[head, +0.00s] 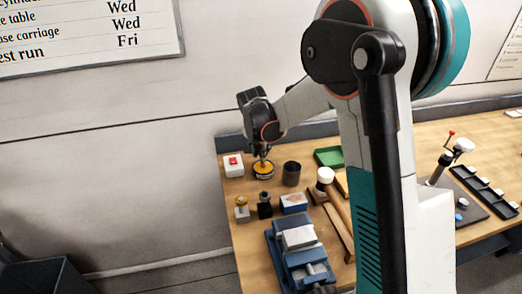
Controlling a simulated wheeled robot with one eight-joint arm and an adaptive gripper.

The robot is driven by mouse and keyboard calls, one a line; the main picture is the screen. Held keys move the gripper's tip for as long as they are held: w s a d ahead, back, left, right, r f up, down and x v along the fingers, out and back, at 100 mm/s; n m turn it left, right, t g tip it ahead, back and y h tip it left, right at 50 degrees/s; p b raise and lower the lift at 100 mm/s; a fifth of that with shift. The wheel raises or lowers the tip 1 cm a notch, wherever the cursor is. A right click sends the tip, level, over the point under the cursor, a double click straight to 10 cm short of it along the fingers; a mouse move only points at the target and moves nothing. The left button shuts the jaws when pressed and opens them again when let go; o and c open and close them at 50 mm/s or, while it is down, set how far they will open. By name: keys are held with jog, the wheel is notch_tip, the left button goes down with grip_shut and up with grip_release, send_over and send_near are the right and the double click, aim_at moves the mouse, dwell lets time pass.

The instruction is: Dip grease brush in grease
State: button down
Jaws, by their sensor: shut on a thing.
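My gripper (262,149) is at the back left of the wooden bench, pointing down. It is shut on the grease brush (262,160), of which only a small part shows below the fingers. Right below is a low round dark tin with yellow-orange grease (263,170). The brush's lower end is over or in the grease; at this size I cannot tell whether it touches. My gripper hides the upper part of the brush.
A white box with a red button (234,165) stands just left of the tin, and a dark cup (291,174) just right. A green tray (329,156) lies farther right. A blue vise (298,251) and small parts stand in front. My arm hides the bench's middle.

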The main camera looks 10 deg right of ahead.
jog(key=shift+r+p, duration=2.05)
jog(key=shift+r, duration=1.45)
jog(key=shift+f, duration=0.1)
